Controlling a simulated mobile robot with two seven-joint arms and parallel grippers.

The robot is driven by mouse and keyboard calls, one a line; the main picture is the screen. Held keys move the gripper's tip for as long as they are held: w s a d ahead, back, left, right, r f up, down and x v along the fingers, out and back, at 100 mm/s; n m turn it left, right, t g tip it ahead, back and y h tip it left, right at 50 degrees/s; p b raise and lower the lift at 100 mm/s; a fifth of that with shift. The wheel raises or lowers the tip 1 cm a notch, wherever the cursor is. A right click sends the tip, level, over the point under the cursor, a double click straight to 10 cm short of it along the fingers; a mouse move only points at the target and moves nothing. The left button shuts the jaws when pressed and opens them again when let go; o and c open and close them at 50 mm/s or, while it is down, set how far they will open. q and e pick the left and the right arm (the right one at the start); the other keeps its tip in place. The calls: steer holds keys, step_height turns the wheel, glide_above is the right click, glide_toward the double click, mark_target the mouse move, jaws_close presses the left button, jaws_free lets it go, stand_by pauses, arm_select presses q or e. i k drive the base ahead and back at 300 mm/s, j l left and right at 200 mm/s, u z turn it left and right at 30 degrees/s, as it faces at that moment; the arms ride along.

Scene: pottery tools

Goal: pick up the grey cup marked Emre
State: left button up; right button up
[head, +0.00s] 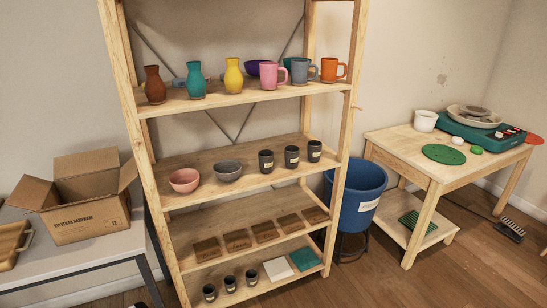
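Three dark grey cups, the left one (265,161), the middle one (291,157) and the right one (314,151), stand upright in a row on the middle shelf (245,188). Each has a small pale label. Three smaller-looking dark cups, the left one (209,292), the middle one (230,284) and the right one (251,277), stand on the bottom shelf, also with pale labels. The names are too small to read, so I cannot tell which cup is marked Emre. A blue-grey mug (300,72) stands on the upper shelf. Neither of my grippers is in view.
A pink bowl (184,180) and a grey bowl (228,171) share the cups' shelf. Colourful vases and mugs fill the shelf above; brown blocks (237,239) lie below. A blue bin (354,193) and wooden table (400,145) stand right, an open cardboard box (85,215) left.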

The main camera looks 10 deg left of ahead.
mark_target(292, 153)
steer(key=i+l+u, duration=0.25)
steer(key=l, duration=0.15)
steer(key=l+u, duration=0.25)
steer(key=l, duration=0.15)
steer(key=i+l+u, duration=0.2)
steer(key=l, duration=0.25)
steer(key=k, duration=0.1)
